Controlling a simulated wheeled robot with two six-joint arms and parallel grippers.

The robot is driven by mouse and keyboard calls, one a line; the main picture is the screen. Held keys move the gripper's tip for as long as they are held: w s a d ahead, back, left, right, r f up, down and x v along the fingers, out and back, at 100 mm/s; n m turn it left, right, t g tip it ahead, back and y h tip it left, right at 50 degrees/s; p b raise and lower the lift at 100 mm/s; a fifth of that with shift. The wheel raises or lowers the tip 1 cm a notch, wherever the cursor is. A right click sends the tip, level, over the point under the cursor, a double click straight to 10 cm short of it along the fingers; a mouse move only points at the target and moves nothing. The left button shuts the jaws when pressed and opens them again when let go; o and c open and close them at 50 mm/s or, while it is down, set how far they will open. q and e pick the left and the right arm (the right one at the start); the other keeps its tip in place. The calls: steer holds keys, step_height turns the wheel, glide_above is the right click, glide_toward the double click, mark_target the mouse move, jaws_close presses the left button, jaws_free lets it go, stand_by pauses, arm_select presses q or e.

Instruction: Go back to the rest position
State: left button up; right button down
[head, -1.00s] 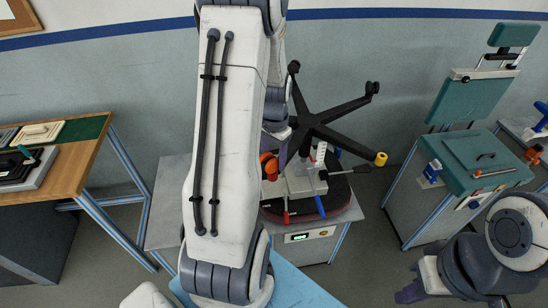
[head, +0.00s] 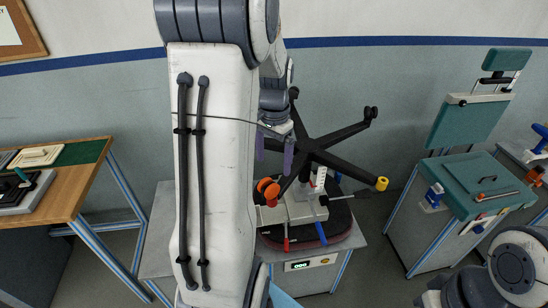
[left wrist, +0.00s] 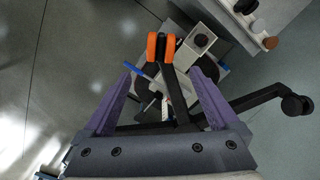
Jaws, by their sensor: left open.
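My left arm crosses the head view from top to bottom. Its gripper (head: 274,152) is open, with two purple fingers pointing down, left of the black star-shaped chair base (head: 318,147). In the left wrist view the open gripper (left wrist: 160,80) is over the chair base, whose black leg (left wrist: 255,100) reaches out to the right. I cannot tell how far above it the fingers are. My right arm shows at the lower right of the head view, its fingers out of frame.
The chair base is at a white fixture (head: 298,208) with an orange knob (head: 268,188), on a grey bench (head: 160,232). A wooden table (head: 70,190) stands left. Floor shows between the benches.

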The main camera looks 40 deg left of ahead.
arm_select(q)
steer(key=shift+r, duration=0.75)
steer(key=s+d+m+b, duration=0.1)
steer(key=s+d+m, duration=0.15)
steer(key=d, duration=1.55)
steer(key=s+d+f+m+b, duration=0.1)
steer(key=s+d+m, duration=0.1)
steer(key=s+d, duration=0.4)
steer(key=s+d+f+m+h, duration=0.1)
steer(key=s+d+f+m, duration=0.1)
steer(key=s+d, duration=0.5)
steer(key=shift+s+m+b, duration=0.4)
steer(key=shift+s+m, duration=0.05)
steer(key=shift+s, duration=0.35)
